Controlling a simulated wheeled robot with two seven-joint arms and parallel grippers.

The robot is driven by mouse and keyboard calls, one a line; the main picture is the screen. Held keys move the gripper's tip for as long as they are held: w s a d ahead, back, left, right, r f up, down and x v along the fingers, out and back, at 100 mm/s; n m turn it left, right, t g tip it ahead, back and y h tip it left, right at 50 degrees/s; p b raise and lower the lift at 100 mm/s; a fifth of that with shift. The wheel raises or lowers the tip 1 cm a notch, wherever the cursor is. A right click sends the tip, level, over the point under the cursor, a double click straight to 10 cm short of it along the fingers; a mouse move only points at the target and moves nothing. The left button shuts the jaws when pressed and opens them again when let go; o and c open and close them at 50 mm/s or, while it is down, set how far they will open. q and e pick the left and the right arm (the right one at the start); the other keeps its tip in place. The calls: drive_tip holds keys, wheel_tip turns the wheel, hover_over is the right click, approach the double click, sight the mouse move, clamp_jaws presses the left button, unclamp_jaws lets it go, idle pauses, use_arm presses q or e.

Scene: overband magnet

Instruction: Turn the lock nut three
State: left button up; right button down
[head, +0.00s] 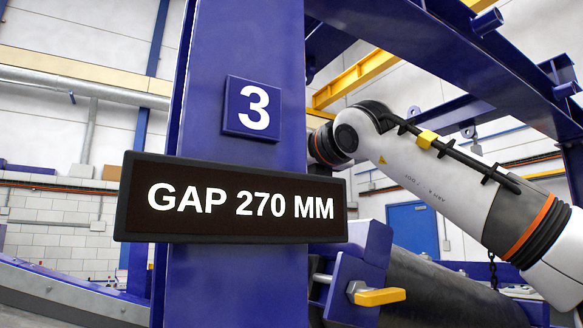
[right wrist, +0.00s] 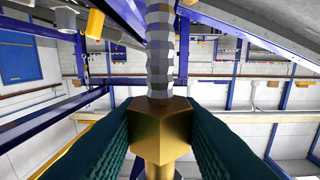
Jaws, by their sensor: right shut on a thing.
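In the right wrist view, a brass-coloured hex nut (right wrist: 160,132) sits around a grey threaded rod (right wrist: 160,50). My right gripper (right wrist: 161,118) is shut on the nut, with a teal ribbed finger pressed to each side. In the head view, a blue plate (head: 252,108) with a white 3 is fixed to a thick blue post (head: 238,270). My right arm reaches in from the right and passes behind this post, so its gripper and the nut are hidden there. My left gripper is in neither view.
A black display (head: 235,203) on the post reads GAP 270 MM. A blue bracket with a yellow handle (head: 380,296) stands right of the post, before a dark cylinder (head: 440,285). Blue beams (head: 450,60) cross above my arm.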

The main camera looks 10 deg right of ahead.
drive_tip(key=shift+h, duration=0.3)
drive_tip(key=shift+m, duration=0.3)
drive_tip(key=shift+a+f+m+t+h+b, duration=0.15)
drive_tip(key=shift+m+t+h+b, duration=0.15)
drive_tip(key=shift+m+h+b, duration=0.9)
drive_tip(key=shift+h, duration=0.8)
drive_tip(key=shift+r, duration=0.2)
drive_tip(key=shift+h, duration=0.3)
